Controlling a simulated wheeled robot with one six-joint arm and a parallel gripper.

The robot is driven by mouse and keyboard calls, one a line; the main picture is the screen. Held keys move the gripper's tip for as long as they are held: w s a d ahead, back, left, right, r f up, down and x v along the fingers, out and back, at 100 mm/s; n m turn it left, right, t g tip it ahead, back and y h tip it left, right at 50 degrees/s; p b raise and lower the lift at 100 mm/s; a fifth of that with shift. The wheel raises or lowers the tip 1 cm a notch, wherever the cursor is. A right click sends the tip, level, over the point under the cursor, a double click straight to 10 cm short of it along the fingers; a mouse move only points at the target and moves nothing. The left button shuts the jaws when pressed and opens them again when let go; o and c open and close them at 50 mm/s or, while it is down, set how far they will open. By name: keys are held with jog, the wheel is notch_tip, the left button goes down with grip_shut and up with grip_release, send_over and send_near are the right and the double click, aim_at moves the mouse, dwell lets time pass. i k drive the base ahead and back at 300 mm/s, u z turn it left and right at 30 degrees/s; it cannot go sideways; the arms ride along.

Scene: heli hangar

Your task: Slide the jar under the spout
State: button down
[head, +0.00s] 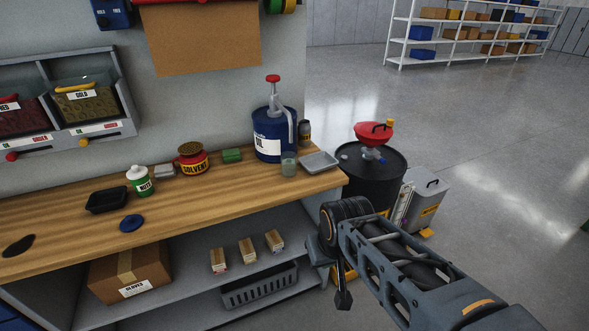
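A blue oil drum (268,139) with a red-topped pump stands at the right end of the wooden bench. The pump's grey spout (291,125) bends down on its right side. A small greenish see-through jar (289,163) stands upright on the bench in front of the drum, below the spout's end in the picture. I cannot tell whether it is exactly under it. My gripper (343,299) hangs in front of the bench's right end, apart from the jar and pointing down. Its fingers are too small and dark to show whether they are open.
A grey tray (319,161) lies right of the jar. A green block (232,155), a solvent can (193,160) and a white-lidded bottle (139,181) stand to the left. A black drum with a red funnel (373,133) stands beyond the bench's right end. The bench's front right is clear.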

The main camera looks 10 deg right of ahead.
aim_at(289, 164)
jog(key=z, duration=0.45)
jog(key=i, duration=0.75)
jog(key=u, duration=2.55)
